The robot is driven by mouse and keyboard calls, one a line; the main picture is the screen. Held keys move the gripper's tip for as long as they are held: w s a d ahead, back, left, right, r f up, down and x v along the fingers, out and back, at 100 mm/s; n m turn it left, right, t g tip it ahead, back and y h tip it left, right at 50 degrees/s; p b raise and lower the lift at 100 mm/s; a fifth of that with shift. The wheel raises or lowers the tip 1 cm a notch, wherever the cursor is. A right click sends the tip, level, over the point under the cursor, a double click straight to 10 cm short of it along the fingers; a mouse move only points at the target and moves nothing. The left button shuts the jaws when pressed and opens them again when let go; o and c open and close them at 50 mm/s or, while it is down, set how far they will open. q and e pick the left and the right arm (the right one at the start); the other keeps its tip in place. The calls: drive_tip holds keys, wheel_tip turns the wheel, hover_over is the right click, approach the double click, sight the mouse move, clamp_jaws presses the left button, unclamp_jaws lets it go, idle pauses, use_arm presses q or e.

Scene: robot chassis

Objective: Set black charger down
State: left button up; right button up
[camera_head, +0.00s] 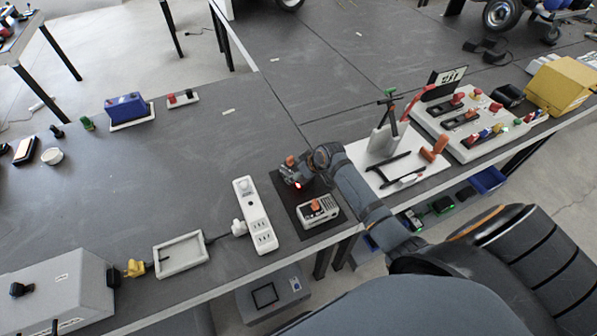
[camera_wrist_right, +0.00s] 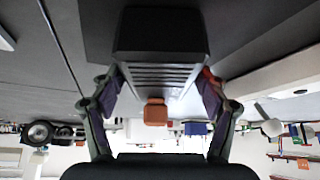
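The black charger (camera_head: 290,174), a dark block with an orange piece on it, is at the back of a dark mat (camera_head: 322,233) on the table. My right gripper (camera_head: 305,168) is at it, with the arm coming in from the right. In the right wrist view the black charger (camera_wrist_right: 160,45) lies between the two fingers of my right gripper (camera_wrist_right: 157,88), which appear closed against its sides. I cannot tell whether its underside touches the mat. My left gripper is not in view.
A light grey charger (camera_head: 319,214) with an orange piece sits at the front of the mat. A white power strip (camera_head: 256,215) lies just left, with an empty grey tray (camera_head: 181,256) beyond it. A white board (camera_head: 398,165) with tools is to the right.

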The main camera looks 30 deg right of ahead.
drive_tip(key=shift+o, duration=0.3)
drive_tip(key=shift+r, duration=0.25)
drive_tip(key=v, duration=1.2)
drive_tip(key=shift+f, duration=0.1)
